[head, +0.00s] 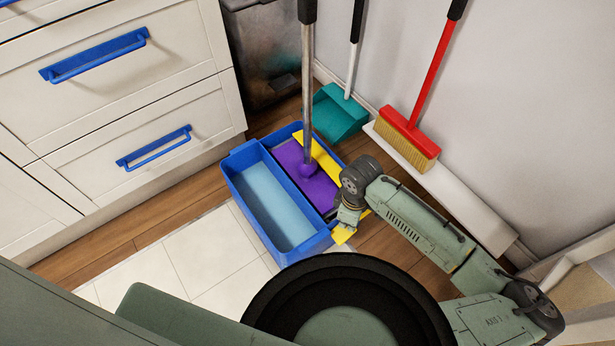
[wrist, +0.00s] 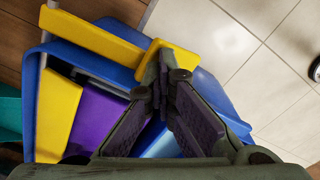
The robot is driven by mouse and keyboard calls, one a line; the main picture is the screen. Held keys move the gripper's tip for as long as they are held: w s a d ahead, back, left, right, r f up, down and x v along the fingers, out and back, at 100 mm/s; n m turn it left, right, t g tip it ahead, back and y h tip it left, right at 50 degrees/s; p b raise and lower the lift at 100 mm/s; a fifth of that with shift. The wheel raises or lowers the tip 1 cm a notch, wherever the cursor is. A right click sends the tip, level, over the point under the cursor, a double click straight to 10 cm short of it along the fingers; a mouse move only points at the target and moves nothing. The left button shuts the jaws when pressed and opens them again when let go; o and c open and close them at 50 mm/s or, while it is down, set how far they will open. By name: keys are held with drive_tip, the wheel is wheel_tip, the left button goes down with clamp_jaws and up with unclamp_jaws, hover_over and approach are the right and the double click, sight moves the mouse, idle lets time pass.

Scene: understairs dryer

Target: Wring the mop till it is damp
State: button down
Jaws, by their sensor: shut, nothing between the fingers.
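A blue two-compartment bucket (head: 243,190) stands on the floor. Its left compartment holds pale blue water (head: 268,200). The mop's purple head (head: 305,180) is in the right compartment, with its grey handle (head: 307,90) standing up; purple also shows in the wrist view (wrist: 98,120). A yellow wringer (head: 318,155) lies along that compartment, partly hidden by my arm. Its yellow lever (wrist: 95,38) runs along the bucket's edge to a yellow end piece (wrist: 178,58). My gripper (wrist: 163,78) is shut and empty, with its fingertips by that end piece; I cannot tell whether they touch.
White drawers with blue handles (head: 155,147) stand at left. A dark bin (head: 265,50), a teal dustpan (head: 338,115) and a red broom (head: 410,135) stand by the wall behind the bucket. Pale floor tiles (head: 200,250) are clear in front.

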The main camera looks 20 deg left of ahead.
wheel_tip(320, 180, up, 18)
drive_tip(key=w+d+p, duration=0.1)
drive_tip(key=w+p, duration=0.1)
drive_tip(key=p, duration=1.4)
drive_tip(key=shift+d, duration=0.25)
